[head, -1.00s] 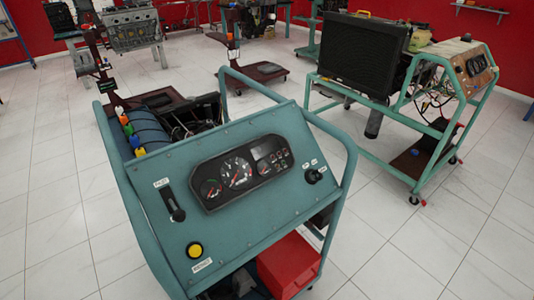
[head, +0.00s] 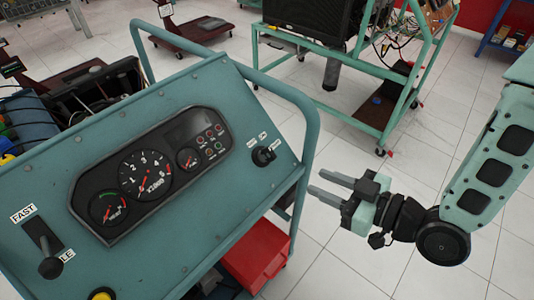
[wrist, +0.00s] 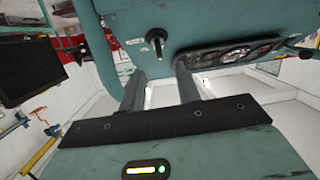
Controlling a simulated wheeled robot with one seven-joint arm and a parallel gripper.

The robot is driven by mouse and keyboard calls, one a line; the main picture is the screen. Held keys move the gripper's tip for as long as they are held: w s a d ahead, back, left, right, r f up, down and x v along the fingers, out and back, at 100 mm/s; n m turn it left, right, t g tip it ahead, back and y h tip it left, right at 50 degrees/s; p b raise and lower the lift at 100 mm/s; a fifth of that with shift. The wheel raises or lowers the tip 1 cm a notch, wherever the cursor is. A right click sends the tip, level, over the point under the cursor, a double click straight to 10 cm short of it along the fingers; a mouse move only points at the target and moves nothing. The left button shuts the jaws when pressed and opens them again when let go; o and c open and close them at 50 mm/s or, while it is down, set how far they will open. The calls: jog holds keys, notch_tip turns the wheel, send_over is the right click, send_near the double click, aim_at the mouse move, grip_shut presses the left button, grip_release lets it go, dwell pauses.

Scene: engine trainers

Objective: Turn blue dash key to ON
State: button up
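The blue dash panel (head: 110,160) of the engine trainer fills the left half of the head view. Its black key switch (head: 264,156) sits at the panel's right side, with small white labels around it. In the wrist view the key (wrist: 156,40) shows upside down, ahead of my fingers and a little left of their middle. My gripper (head: 325,183) is to the right of the panel, beyond its edge, with its fingers pointing left. The two fingers are apart with nothing between them, also in the wrist view (wrist: 160,88). The key is not touched.
The teal tube frame (head: 308,130) rises between the key and my gripper in the head view. A gauge cluster (head: 150,172), a throttle lever (head: 45,250) and a yellow button (head: 101,294) are on the panel. A red box (head: 257,255) sits below.

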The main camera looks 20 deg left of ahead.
aim_at(270, 150)
jog(key=w+a+b, duration=0.1)
jog(key=w+a, duration=0.1)
jog(key=a, duration=0.3)
jog(key=w+a+t+y+b, duration=0.1)
jog(key=w+a+b, duration=0.1)
jog(key=a, duration=0.3)
jog(key=w+a+m+y+b, duration=0.1)
jog(key=w+a+b, duration=0.1)
jog(key=a, duration=0.3)
jog(key=shift+a+t, duration=0.1)
jog(key=shift+t, duration=0.3)
grip_shut()
